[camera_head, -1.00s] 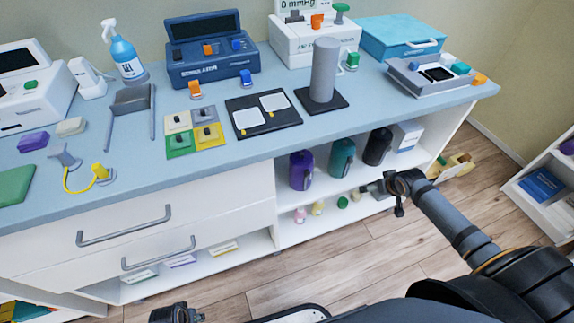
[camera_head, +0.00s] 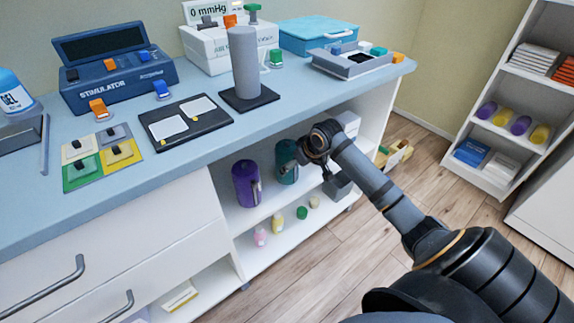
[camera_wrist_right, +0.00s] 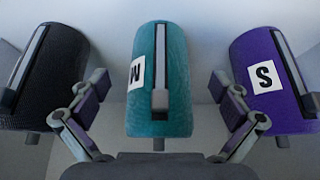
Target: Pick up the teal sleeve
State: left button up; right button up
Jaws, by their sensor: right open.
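The teal sleeve (camera_head: 286,160) stands on the upper shelf under the counter, between a purple sleeve (camera_head: 246,183) and a black one. In the right wrist view the teal sleeve (camera_wrist_right: 159,75), marked M, is centred. The black sleeve (camera_wrist_right: 45,78) is on the left and the purple sleeve (camera_wrist_right: 272,85), marked S, is on the right. My right gripper (camera_wrist_right: 159,112) is open, its fingers either side of the teal sleeve and apart from it. In the head view my right arm hides the black sleeve and part of the teal one. My left gripper is not in view.
The countertop (camera_head: 190,150) overhangs the shelf. Small bottles (camera_head: 277,221) stand on the lower shelf. A white-doored cabinet unit and drawers are at left.

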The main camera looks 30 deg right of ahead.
jog(key=shift+w, duration=0.5)
jog(key=w, duration=0.1)
jog(key=w+b, duration=0.1)
jog(key=w, duration=0.1)
jog(key=w+f+b, duration=0.1)
jog(key=shift+w+a, duration=0.25)
jog(key=shift+w, duration=0.1)
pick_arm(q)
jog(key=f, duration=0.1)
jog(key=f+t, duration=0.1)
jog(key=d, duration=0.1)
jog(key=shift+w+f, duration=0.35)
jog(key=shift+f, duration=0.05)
pick_arm(e)
jog(key=shift+s, duration=0.15)
jog(key=c, duration=1.3)
